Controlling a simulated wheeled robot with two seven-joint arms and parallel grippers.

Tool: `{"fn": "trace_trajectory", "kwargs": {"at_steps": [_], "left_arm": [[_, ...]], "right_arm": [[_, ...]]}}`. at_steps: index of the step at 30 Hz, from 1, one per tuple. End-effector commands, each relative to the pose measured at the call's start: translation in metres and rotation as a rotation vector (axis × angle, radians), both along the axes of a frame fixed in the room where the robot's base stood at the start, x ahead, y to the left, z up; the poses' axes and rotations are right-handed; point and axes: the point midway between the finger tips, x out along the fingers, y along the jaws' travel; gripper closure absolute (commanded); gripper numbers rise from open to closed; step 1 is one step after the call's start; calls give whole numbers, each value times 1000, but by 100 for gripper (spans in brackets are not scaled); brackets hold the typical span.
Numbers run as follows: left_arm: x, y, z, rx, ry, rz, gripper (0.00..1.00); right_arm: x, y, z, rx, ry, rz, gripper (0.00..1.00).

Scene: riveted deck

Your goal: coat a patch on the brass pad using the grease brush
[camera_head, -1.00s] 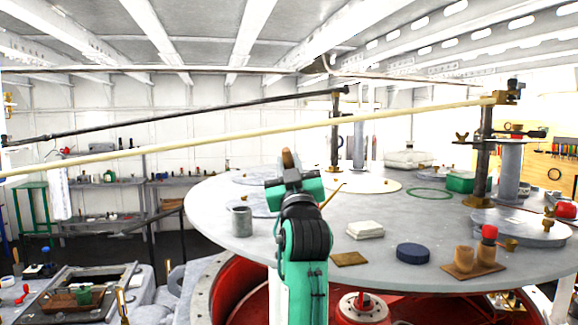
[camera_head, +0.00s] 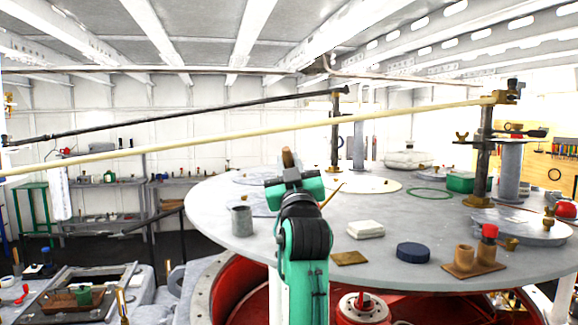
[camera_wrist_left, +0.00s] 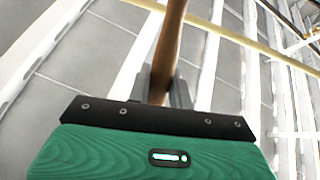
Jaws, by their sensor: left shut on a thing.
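My left gripper (camera_head: 289,170) is raised over the near part of the round grey table, left of the middle. It is shut on a brown wooden handle (camera_head: 287,157), seemingly the grease brush; the handle also runs up between the fingers in the left wrist view (camera_wrist_left: 168,50). The brush's bristles do not show clearly in either view. A small flat square brass pad (camera_head: 350,258) lies near the table's front edge, to the right of and below the gripper in the picture, apart from it. My right gripper is not in view.
On the table (camera_head: 300,245) stand a grey cup (camera_head: 241,221), a white block (camera_head: 365,230), a dark blue disc (camera_head: 413,253) and a wooden stand with cups (camera_head: 474,266). A thin orange stick (camera_head: 332,194) shows just right of my wrist. A long pale pole (camera_head: 250,134) crosses behind.

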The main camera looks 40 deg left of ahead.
Motion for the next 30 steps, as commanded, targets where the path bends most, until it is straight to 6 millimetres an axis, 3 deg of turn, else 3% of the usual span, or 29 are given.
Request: {"fn": "trace_trajectory", "kwargs": {"at_steps": [17,30], "left_arm": [[1,0,0,-3,5,-1,100],[1,0,35,-2,2,-1,100]], "right_arm": [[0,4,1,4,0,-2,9],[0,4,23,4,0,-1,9]]}}
